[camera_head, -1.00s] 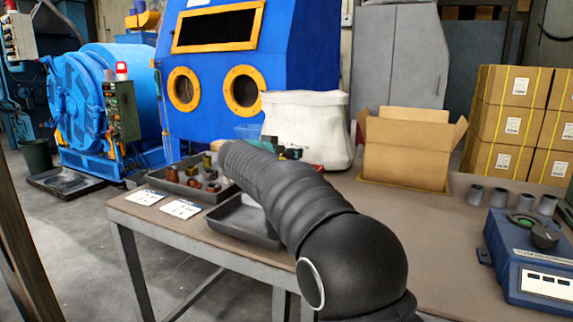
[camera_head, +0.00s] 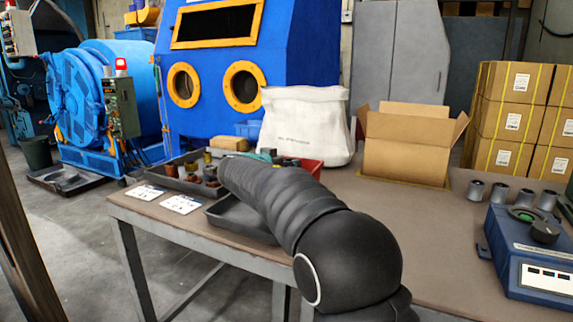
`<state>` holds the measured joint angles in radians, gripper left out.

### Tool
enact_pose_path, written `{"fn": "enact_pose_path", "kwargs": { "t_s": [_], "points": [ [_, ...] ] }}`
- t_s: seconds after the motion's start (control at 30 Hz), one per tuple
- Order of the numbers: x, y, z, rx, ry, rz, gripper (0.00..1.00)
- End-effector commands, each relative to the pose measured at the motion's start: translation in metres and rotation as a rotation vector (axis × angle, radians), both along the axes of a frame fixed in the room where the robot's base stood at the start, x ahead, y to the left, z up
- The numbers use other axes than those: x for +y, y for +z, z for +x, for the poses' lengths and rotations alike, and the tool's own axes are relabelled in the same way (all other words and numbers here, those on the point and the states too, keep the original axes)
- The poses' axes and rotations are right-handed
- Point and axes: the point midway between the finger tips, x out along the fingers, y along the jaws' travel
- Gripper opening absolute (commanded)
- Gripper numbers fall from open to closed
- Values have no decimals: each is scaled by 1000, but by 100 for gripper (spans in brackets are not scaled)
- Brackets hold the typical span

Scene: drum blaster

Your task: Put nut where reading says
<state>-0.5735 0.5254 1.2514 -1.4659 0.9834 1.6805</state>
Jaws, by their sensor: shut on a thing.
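My black arm reaches from the lower right over the table, and its far end hides my gripper, so I cannot see the jaws or what they hold. I cannot single out the nut; small brass- and copper-coloured parts (camera_head: 209,171) lie in a dark tray (camera_head: 160,180) at the table's left. A second dark tray (camera_head: 228,222), bare where visible, is partly behind the arm. A red bin (camera_head: 313,166) shows behind the arm, with small dark and teal shapes beside it. A blue instrument (camera_head: 510,248) at the right has a white display (camera_head: 548,278), too small to read.
Two white cards (camera_head: 181,204) lie at the table's left front edge. Several grey cylinders (camera_head: 499,192) stand behind the instrument. A white sack (camera_head: 303,125) and an open cardboard box (camera_head: 405,148) stand at the back. The table (camera_head: 440,225) is clear between arm and instrument.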

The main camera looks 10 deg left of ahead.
Motion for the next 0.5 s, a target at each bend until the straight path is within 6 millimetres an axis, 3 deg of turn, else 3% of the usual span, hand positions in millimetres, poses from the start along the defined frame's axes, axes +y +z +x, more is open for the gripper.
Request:
{"fn": "enact_pose_path", "kwargs": {
  "t_s": [0.5],
  "points": [
    [0,-7,0,-1,0,0,5]
  ]
}}
